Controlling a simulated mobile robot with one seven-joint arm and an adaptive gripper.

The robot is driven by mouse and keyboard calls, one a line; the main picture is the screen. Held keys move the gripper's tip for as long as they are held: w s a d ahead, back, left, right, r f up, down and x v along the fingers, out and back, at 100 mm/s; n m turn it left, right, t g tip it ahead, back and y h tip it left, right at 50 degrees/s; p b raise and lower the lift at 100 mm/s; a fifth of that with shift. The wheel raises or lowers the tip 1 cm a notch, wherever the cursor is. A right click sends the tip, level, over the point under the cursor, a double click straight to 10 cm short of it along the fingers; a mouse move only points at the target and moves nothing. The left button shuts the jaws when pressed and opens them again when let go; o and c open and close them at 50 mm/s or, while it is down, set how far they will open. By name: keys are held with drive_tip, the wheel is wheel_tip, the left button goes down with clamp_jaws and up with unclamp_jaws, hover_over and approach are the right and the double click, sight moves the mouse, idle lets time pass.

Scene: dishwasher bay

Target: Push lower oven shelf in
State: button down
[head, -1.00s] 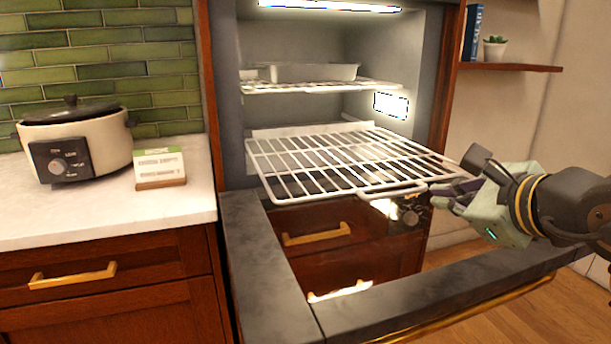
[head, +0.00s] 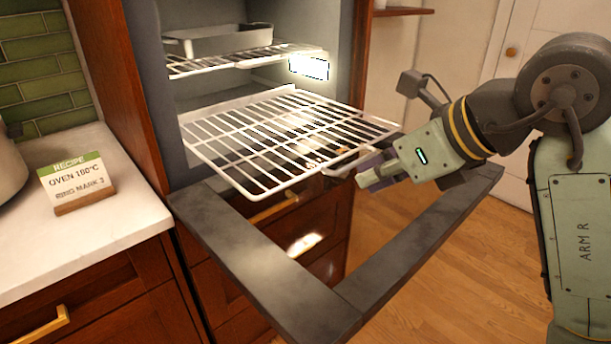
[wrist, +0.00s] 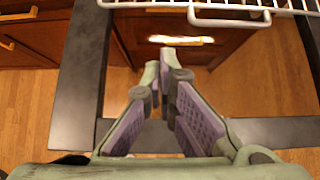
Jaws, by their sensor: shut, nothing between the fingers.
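The lower oven shelf (head: 232,180) is a white wire rack, pulled well out of the oven over the lowered door. Its front rail and looped handle also show at the top of the wrist view (wrist: 230,22). My gripper (head: 366,178) is shut and empty, by the front right part of the shelf, close to the handle. In the wrist view the closed fingertips (wrist: 167,58) lie just short of the front rail, with a small gap in the picture. From the head view I cannot tell whether they touch it.
The oven door (head: 385,280) hangs open below the shelf, its dark frame around a see-through middle. An upper rack (head: 200,68) inside holds a baking tin (head: 215,40). A recipe card (head: 75,182) stands on the left counter (head: 95,230). Wooden floor is clear at right.

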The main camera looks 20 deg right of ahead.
drive_tip(key=p+x, duration=0.2)
drive_tip(key=x, duration=0.7)
drive_tip(key=shift+w+a+f+p, duration=0.1)
drive_tip(key=shift+w+f+p, duration=0.1)
drive_tip(key=shift+w+p, duration=0.1)
drive_tip(key=shift+w+a+r+p, duration=0.1)
drive_tip(key=shift+w+a+p, duration=0.1)
drive_tip(key=shift+w+p, duration=0.3)
drive_tip(key=shift+w+a+r+p, duration=0.1)
drive_tip(key=shift+w+a+p, duration=0.15)
drive_tip(key=shift+w, duration=0.4)
drive_tip(key=shift+w+a+f, duration=0.15)
drive_tip(key=shift+w+f, duration=0.05)
drive_tip(key=shift+w, duration=0.4)
